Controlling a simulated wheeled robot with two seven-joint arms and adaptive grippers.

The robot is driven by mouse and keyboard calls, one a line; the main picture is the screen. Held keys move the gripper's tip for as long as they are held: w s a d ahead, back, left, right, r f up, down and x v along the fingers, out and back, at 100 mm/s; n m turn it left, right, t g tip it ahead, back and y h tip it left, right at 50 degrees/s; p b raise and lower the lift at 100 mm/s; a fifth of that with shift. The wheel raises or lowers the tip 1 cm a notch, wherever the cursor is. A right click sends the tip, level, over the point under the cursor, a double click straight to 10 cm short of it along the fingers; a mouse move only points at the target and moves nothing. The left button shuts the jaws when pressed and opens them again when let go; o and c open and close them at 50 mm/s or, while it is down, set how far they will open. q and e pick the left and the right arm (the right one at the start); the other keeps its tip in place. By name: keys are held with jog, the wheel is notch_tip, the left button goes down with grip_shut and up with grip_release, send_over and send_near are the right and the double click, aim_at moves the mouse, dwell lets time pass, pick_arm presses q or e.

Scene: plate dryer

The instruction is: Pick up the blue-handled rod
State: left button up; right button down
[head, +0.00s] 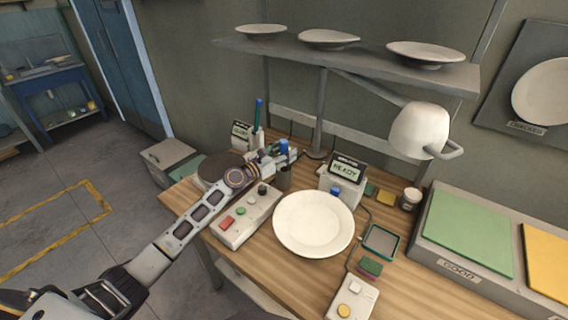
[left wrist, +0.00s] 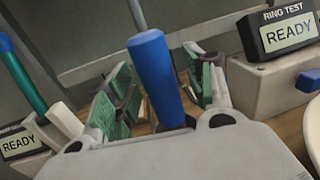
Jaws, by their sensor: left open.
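The blue-handled rod shows its thick blue handle (left wrist: 157,75) upright, slightly tilted, in the left wrist view. In the head view its blue top (head: 284,145) stands above a dark cup (head: 285,180) behind the plate. My left gripper (head: 273,156) is open at the handle. In the left wrist view the green-padded fingers (left wrist: 163,92) stand on either side of the handle, with gaps visible. My right gripper is not in view.
A teal-handled tool (head: 258,112) stands in a white holder to the left. A white plate (head: 313,224), a button box (head: 243,222) and a READY tester (head: 342,180) are close by on the wooden table. A lamp (head: 420,130) and a shelf (head: 350,58) hang above.

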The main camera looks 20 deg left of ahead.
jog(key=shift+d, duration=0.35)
pick_arm(q)
grip_shut()
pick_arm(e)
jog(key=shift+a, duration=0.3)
pick_arm(q)
jog(key=shift+r, duration=0.2)
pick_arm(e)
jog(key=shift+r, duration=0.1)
